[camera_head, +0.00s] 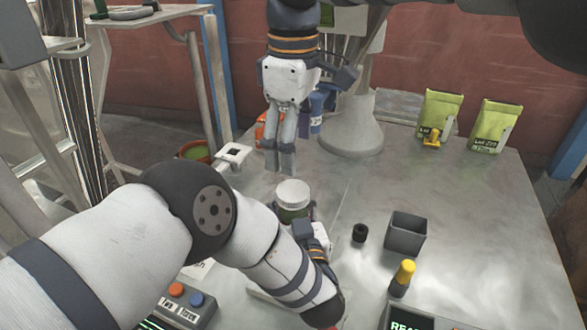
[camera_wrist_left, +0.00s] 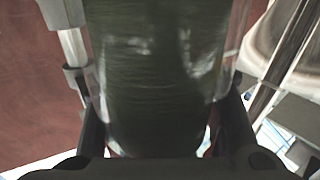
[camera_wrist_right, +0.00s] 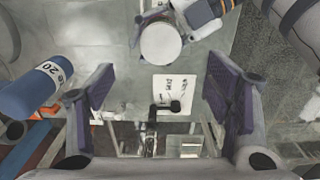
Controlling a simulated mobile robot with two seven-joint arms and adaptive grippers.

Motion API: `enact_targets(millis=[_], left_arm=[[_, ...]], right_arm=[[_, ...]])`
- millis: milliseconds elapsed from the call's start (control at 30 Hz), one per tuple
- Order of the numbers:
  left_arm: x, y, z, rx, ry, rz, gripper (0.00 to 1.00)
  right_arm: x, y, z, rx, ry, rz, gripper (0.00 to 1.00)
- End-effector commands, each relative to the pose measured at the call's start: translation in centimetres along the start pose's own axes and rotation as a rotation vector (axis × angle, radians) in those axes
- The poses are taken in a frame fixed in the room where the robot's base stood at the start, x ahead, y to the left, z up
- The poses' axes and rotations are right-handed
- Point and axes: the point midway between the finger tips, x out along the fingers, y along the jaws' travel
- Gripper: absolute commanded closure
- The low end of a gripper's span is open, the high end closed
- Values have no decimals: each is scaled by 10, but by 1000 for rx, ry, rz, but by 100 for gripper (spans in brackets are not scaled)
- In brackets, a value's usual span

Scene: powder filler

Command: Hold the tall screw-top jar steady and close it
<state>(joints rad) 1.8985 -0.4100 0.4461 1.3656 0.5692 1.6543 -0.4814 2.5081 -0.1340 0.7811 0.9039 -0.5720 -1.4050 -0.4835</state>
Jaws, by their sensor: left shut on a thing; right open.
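The jar (camera_head: 291,213) stands upright near the middle of the table, with dark green contents. A white lid (camera_head: 293,192) sits on its top; I cannot tell how tight it is. My left gripper (camera_head: 308,217) is shut on the jar's body. In the left wrist view the jar (camera_wrist_left: 155,85) fills the space between the fingers. My right gripper (camera_head: 279,160) is open and empty, pointing down, above and behind the jar, apart from the lid. In the right wrist view the white lid (camera_wrist_right: 161,43) lies beyond the open fingers (camera_wrist_right: 158,95), near the top edge.
A grey open box (camera_head: 405,236), a black cap (camera_head: 359,232) and a yellow-topped bottle (camera_head: 402,278) stand to the right. Green bags (camera_head: 439,108) are at the back right. A blue bottle (camera_head: 317,108) is behind my right gripper. A button box (camera_head: 180,307) is at front left.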

Motion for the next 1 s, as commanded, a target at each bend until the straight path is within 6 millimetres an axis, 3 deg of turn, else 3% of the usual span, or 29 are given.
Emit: enact_targets(millis=[33, 200, 533, 567, 667, 700, 1000], left_arm=[[-3, -1, 9, 9, -20, 0, 100], [-3, -1, 9, 9, -20, 0, 100], [-3, -1, 9, 9, -20, 0, 100], [-3, -1, 9, 9, -20, 0, 53], [-3, -1, 7, 7, -16, 0, 30], [-2, -1, 6, 6, -14, 0, 26], [-2, 0, 2, 2, -6, 0, 26]], right_arm=[[-7, 0, 0, 0, -1, 0, 28], [-26, 0, 0, 0, -2, -2, 28], [-30, 0, 0, 0, -2, -3, 28], [-30, 0, 0, 0, -2, -3, 28], [-30, 0, 0, 0, -2, -3, 28], [-30, 0, 0, 0, -2, -2, 28], [-31, 0, 0, 0, -1, -1, 28]])
